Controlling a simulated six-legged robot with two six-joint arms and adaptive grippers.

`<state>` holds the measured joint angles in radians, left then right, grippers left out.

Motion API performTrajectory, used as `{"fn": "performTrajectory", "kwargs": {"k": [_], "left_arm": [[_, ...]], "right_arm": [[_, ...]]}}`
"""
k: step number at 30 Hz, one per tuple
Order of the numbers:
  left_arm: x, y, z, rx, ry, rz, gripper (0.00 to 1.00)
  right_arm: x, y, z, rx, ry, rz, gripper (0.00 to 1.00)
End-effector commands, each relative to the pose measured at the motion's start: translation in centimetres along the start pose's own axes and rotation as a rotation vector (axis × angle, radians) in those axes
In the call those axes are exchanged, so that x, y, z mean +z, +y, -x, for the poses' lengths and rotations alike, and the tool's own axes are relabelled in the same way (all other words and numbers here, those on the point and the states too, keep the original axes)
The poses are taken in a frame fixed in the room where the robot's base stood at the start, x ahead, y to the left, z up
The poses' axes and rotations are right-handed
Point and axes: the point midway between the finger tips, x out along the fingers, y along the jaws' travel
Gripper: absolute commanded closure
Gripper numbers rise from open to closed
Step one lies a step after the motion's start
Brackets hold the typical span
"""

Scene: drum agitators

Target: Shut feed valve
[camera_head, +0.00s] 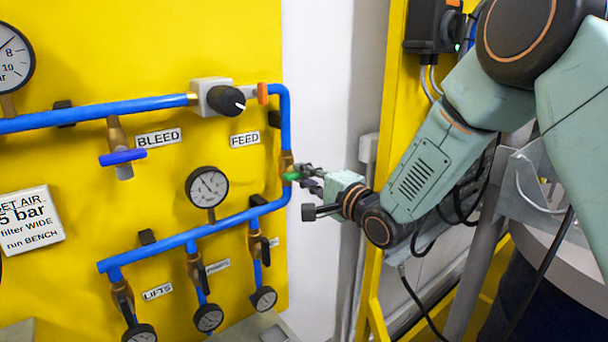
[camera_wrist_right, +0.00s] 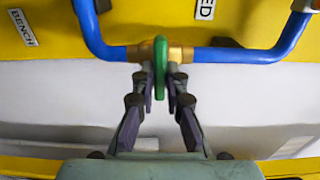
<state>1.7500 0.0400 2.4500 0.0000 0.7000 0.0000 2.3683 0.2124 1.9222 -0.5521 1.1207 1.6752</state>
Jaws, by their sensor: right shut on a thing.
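The feed valve is a brass body (camera_wrist_right: 178,54) with a green handle (camera_head: 291,176) on the blue pipe at the right edge of the yellow panel, below the FEED label (camera_head: 245,139). My right gripper (camera_head: 306,176) reaches it from the right. In the right wrist view the green handle (camera_wrist_right: 160,66) stands between the two fingertips of my right gripper (camera_wrist_right: 160,76), which are shut on it. In that view the handle lies crosswise to the blue pipe. My left gripper is not in view.
The blue pipe (camera_head: 284,115) runs along the yellow panel (camera_head: 120,80). A blue-handled BLEED valve (camera_head: 122,157), a regulator with a black knob (camera_head: 225,100) and gauges (camera_head: 207,187) sit to the left. A yellow frame post (camera_head: 392,90) stands right of the panel.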

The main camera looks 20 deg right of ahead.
Motion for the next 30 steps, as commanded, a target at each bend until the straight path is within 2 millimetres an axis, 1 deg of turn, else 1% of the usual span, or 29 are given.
{"fn": "performTrajectory", "kwargs": {"k": [1, 9, 10, 17, 26, 30], "left_arm": [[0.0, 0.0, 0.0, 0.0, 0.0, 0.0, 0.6], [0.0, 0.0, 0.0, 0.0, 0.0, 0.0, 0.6], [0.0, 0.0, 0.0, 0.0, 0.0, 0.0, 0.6], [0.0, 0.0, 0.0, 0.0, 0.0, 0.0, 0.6], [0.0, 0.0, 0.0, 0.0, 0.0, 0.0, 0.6], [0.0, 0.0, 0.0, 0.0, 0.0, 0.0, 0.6]], "right_arm": [[-0.2, -0.2, 0.0, -0.007, 0.007, -0.005, 1.0], [-0.2, -0.2, 0.0, -0.006, 0.006, -0.005, 1.0], [-0.2, -0.2, 0.0, -0.006, 0.006, -0.005, 0.86], [-0.1, -0.1, 0.0, -0.003, 0.003, -0.003, 0.66], [0.0, 0.0, 0.1, 0.0, 0.001, -0.001, 0.65], [-0.1, 0.0, 1.0, 0.001, 0.002, -0.003, 0.65]]}}
